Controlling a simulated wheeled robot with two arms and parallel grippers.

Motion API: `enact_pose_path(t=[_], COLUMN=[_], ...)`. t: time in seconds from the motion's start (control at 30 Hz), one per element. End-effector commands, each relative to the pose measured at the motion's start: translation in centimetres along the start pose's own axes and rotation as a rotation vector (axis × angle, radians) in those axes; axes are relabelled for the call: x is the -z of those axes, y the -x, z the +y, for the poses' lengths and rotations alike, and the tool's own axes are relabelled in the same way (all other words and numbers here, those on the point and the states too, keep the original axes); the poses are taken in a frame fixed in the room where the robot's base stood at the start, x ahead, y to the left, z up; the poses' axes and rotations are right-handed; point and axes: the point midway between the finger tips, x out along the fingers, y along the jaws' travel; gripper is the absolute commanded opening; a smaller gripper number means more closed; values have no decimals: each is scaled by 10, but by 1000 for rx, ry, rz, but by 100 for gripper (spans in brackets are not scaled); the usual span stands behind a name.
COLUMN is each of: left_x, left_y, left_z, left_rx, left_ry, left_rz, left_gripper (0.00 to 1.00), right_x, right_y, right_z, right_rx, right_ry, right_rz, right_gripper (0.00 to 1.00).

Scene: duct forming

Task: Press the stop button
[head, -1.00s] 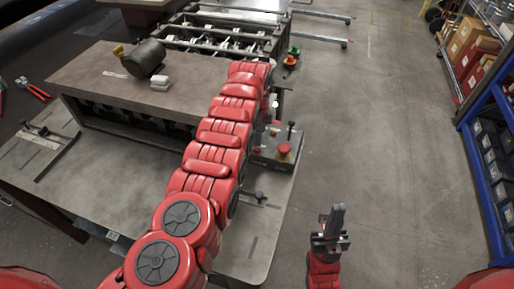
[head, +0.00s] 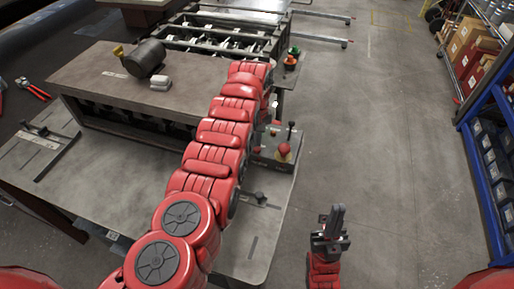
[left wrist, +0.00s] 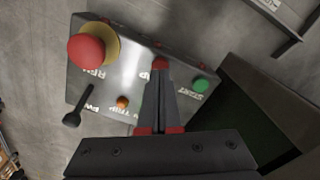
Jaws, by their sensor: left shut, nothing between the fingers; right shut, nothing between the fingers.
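A grey control box (head: 276,163) stands at the right edge of the bench. In the left wrist view the box (left wrist: 136,52) carries a large red mushroom button (left wrist: 87,49) with a yellow collar, a green button (left wrist: 199,85) labelled START, an orange light (left wrist: 122,102) and a black lever (left wrist: 78,106). A small red button (left wrist: 160,62) shows just past the tips of my left gripper (left wrist: 160,80). Its label is partly hidden, and I cannot tell whether the tips touch it. My left gripper is shut and empty. My right gripper (head: 337,212) is shut and empty, away from the box.
The bench (head: 130,185) bears a raised brown-topped block (head: 120,85) with a dark cylinder (head: 147,57). Another red and green control (head: 291,57) sits farther back. Blue shelving (head: 480,120) stands at the right. The floor between is clear.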

Motion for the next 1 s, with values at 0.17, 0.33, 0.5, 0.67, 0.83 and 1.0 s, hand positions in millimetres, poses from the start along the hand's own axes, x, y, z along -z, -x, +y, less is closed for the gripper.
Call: enact_pose_path(t=[0.17,0.33,0.5,0.67,0.83,1.0], left_x=[0,0,0,0,0,0], left_y=[0,-2,-6,-9,-13,-16], left_z=[0,0,0,0,0,0], left_rx=[0,0,0,0,0,0], left_ry=[0,0,0,0,0,0], left_rz=[0,0,0,0,0,0], left_gripper=[0,0,0,0,0,0], right_x=[0,0,-1,-1,-2,-2], right_y=[0,2,5,7,10,13], right_z=[0,0,0,0,0,-1], right_rx=[0,0,0,0,0,0], right_ry=[0,0,0,0,0,0], right_rz=[0,0,0,0,0,0], right_gripper=[0,0,0,0,0,0])
